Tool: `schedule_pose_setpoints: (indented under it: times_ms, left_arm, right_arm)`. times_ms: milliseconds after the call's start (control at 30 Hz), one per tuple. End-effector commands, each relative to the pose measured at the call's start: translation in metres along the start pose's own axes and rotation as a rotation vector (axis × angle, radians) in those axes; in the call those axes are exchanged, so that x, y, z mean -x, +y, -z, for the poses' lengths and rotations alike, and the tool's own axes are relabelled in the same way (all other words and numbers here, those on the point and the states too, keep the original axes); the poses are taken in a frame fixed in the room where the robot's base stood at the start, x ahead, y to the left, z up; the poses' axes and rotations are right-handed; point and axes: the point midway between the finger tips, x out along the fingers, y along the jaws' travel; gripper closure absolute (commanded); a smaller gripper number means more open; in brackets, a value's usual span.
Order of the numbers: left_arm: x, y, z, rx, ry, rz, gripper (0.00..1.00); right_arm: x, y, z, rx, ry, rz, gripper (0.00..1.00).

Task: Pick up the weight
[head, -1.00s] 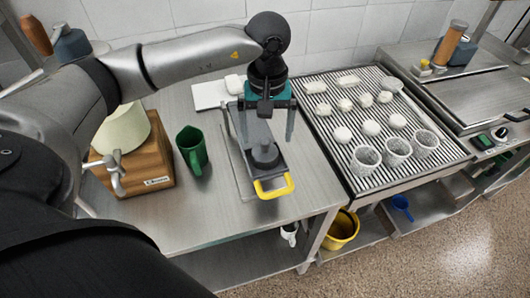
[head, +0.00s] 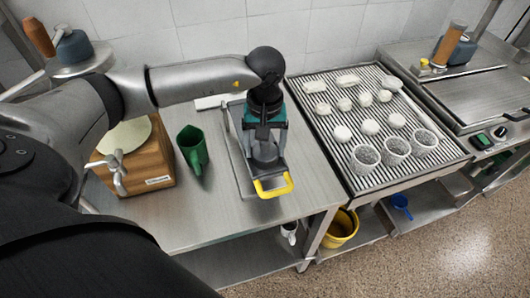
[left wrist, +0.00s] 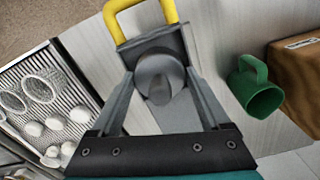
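The weight is a dark grey, round-topped piece (head: 265,158) on a grey metal tray with a yellow handle (head: 273,187) at its near end. The weight also shows in the left wrist view (left wrist: 160,77), with the tray's yellow handle (left wrist: 174,10) beyond it. My left gripper (head: 266,146) points down over the tray, low at the weight. In the left wrist view my left gripper (left wrist: 158,82) is open, with one finger on each side of the weight. Whether the fingers touch it cannot be told. My right gripper is not in view.
A green mug (head: 192,147) and a wooden block dispenser (head: 150,165) stand left of the tray. A ribbed grill (head: 343,165) with several white pieces and mesh cups is on the right. A white board (head: 215,101) lies behind the arm.

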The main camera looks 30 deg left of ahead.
Motion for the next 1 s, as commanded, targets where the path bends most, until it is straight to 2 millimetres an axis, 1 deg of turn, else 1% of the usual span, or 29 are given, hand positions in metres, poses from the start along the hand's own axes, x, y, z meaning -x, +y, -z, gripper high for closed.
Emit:
schedule_pose_setpoints:
  times_ms: [33,67,600,1000]
  left_arm:
    - [0.0003,0.0001,0.0002,0.000,0.000,-0.001,0.36]
    - [0.0003,0.0001,0.0002,0.000,0.000,-0.001,0.39]
    - [0.0008,0.0002,0.0004,0.001,0.001,-0.001,1.00]
    - [0.0028,0.0011,0.0015,0.001,0.004,-0.005,1.00]
  right_arm:
    - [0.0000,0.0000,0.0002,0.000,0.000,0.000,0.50]
    - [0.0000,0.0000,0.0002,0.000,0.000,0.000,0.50]
    - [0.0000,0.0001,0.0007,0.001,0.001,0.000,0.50]
    - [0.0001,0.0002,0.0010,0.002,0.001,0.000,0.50]
